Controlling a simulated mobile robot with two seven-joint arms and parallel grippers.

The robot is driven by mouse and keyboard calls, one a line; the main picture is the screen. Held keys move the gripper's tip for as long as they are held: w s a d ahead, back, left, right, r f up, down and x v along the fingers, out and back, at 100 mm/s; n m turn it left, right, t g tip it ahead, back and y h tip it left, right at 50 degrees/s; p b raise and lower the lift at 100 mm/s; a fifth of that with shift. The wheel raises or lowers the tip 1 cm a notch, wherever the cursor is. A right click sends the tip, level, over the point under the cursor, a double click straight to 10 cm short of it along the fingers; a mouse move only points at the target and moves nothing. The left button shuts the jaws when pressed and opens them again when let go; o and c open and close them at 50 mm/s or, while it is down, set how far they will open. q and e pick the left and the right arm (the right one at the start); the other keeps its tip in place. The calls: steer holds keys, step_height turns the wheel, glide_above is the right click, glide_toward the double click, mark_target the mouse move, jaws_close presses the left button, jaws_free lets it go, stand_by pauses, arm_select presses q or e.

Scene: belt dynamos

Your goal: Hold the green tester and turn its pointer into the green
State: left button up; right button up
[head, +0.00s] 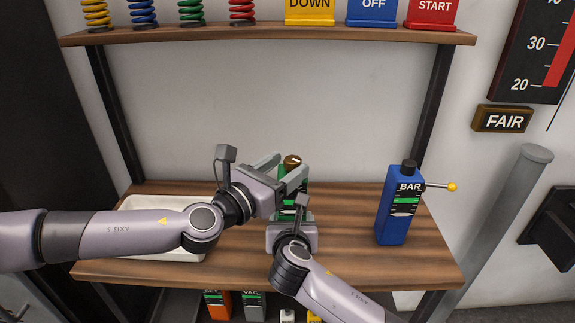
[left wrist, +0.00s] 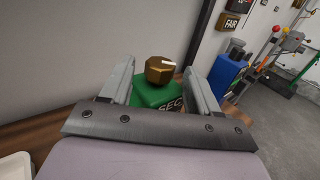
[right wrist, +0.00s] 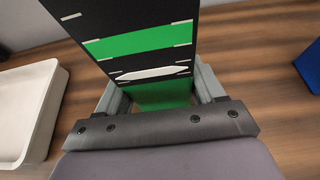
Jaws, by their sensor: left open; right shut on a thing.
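The green tester (head: 305,188) stands on the wooden bench, mostly hidden behind my grippers in the head view. Its brass hexagonal knob (left wrist: 160,69) is on top, with a white mark. My right gripper (right wrist: 160,95) is shut on the tester's lower green body. In the right wrist view the white pointer (right wrist: 152,73) lies on a black part of the scale, below the green band (right wrist: 140,40) and apart from it. My left gripper (head: 284,170) is open at the tester's top. Its fingers stand on either side of the knob, with gaps, in the left wrist view.
A blue BAR tester (head: 392,215) with a yellow-tipped lever stands on the right of the bench (head: 345,245). A white tray (head: 150,247) lies at the left under my left arm. A shelf (head: 270,37) with coloured springs and signs runs above.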

arm_select(q)
steer(key=shift+w+d, duration=0.45)
steer(key=shift+w, duration=0.1)
steer(key=c, duration=1.1)
steer(key=shift+o, duration=0.2)
